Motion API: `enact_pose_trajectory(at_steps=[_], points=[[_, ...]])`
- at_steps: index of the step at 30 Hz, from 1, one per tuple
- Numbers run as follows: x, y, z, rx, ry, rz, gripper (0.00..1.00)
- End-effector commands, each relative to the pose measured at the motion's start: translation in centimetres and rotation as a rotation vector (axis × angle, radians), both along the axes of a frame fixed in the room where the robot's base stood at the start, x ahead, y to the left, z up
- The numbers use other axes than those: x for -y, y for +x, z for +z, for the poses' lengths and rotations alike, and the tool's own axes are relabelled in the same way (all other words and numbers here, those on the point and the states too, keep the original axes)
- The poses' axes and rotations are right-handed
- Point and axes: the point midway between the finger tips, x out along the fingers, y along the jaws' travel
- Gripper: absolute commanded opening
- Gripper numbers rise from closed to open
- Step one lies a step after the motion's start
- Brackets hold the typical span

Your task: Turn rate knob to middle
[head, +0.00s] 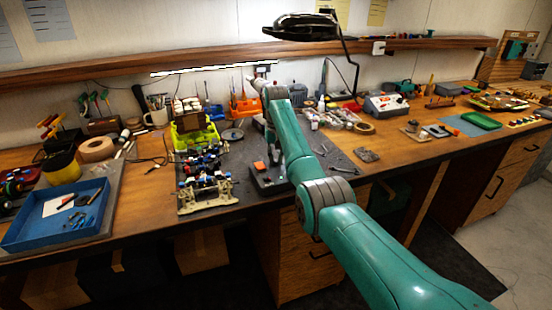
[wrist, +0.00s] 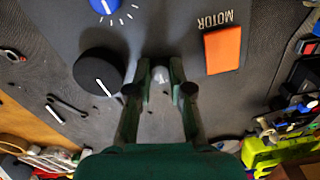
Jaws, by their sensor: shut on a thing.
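The dark control box shows in the head view (head: 266,184) at the bench's front edge, partly behind my arm. In the wrist view its panel carries a black knob (wrist: 98,71) with a white pointer line, a blue knob (wrist: 103,5) with white tick marks, cut by the top edge, and an orange switch (wrist: 223,50) beside upside-down MOTOR lettering. No label for rate is readable. My gripper (wrist: 160,85) has its fingers shut on a small pale metal lever (wrist: 160,74), between the black knob and the orange switch. The black knob is left of the fingers, apart from them.
A racecar chassis (head: 205,180) stands left of the control box, with a yellow-green bin (head: 196,135) behind it. A blue tray (head: 58,215) lies at the far left. Several small tools lie on the grey mat (head: 330,150) right of my arm.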

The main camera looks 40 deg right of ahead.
Motion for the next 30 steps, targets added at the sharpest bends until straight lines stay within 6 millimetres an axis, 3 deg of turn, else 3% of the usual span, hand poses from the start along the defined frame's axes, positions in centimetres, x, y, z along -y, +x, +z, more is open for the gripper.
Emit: enact_pose_trajectory(at_steps=[7, 8, 10, 21, 30], points=[[0.0, 0.0, 0.0, 0.001, 0.0, 0.001, 0.0], [0.0, 0.0, 0.0, 0.001, 0.0, 0.001, 0.27], [0.0, 0.0, 0.0, 0.001, 0.0, 0.001, 0.45], [0.0, 0.0, 0.4, 0.001, 0.0, 0.001, 0.45], [0.0, 0.1, 4.7, 0.004, -0.002, 0.001, 0.45]])
